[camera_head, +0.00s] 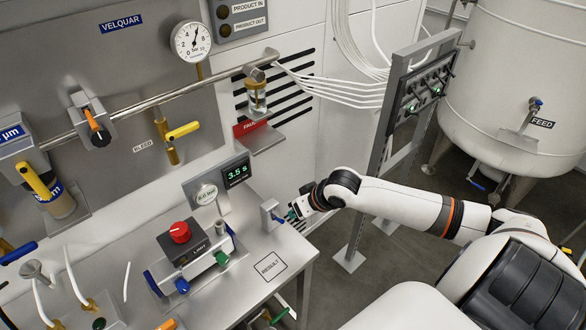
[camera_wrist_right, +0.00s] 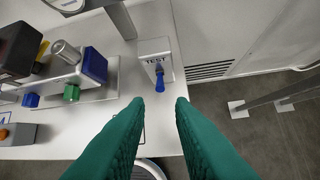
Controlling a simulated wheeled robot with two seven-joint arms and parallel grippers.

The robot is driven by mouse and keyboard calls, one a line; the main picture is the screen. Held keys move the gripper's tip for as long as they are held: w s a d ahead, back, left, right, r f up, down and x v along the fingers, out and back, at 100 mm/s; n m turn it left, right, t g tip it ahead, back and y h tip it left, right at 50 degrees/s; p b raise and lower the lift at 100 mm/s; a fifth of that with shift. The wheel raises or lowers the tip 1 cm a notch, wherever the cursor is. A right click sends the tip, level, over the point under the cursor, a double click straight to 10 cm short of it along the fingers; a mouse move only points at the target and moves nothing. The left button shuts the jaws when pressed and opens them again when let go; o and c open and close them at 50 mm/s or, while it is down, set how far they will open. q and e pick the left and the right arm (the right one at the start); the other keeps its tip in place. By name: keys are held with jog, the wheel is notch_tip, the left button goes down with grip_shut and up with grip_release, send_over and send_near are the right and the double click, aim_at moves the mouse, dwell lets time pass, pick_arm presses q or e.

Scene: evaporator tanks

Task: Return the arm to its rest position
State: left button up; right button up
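My right arm (camera_head: 400,205) reaches in from the right, and its gripper (camera_head: 291,214) is at the right edge of the steel bench, beside a small grey stand with a blue lever (camera_head: 277,218). In the right wrist view the two green fingers are apart with nothing between them (camera_wrist_right: 154,103). The blue lever (camera_wrist_right: 160,84), on a plate marked TEST (camera_wrist_right: 157,60), lies just beyond the fingertips, hanging toward the gripper. I cannot tell whether a fingertip touches it. My left gripper is not in view.
A display reading 3.5 (camera_head: 237,172) stands behind the lever. A box with a red knob (camera_head: 180,233) and the RESULT square (camera_head: 270,266) are left of the gripper. A grey post frame (camera_head: 377,170) stands behind my arm, and a FEED tank (camera_head: 515,85) is at right.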

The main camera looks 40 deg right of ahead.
jog(key=shift+a, duration=0.1)
jog(key=s+a+f+n+g, duration=0.15)
jog(key=s+a+f, duration=0.25)
jog(key=s+a, duration=0.55)
jog(key=s+a+r+n+g+h, duration=0.15)
jog(key=s+a, duration=0.25)
jog(key=s, duration=0.6)
notch_tip(320, 180, down, 33)
jog(key=s+g+b, duration=0.1)
jog(key=s+b, duration=0.2)
jog(key=b, duration=0.3)
jog(key=s+d+f+g+b, duration=0.1)
jog(key=s+d+f+b, duration=0.2)
jog(key=s+f, duration=1.2)
notch_tip(320, 180, down, 4)
jog(key=shift+s+r+b, duration=0.2)
jog(key=shift+s+b, duration=0.15)
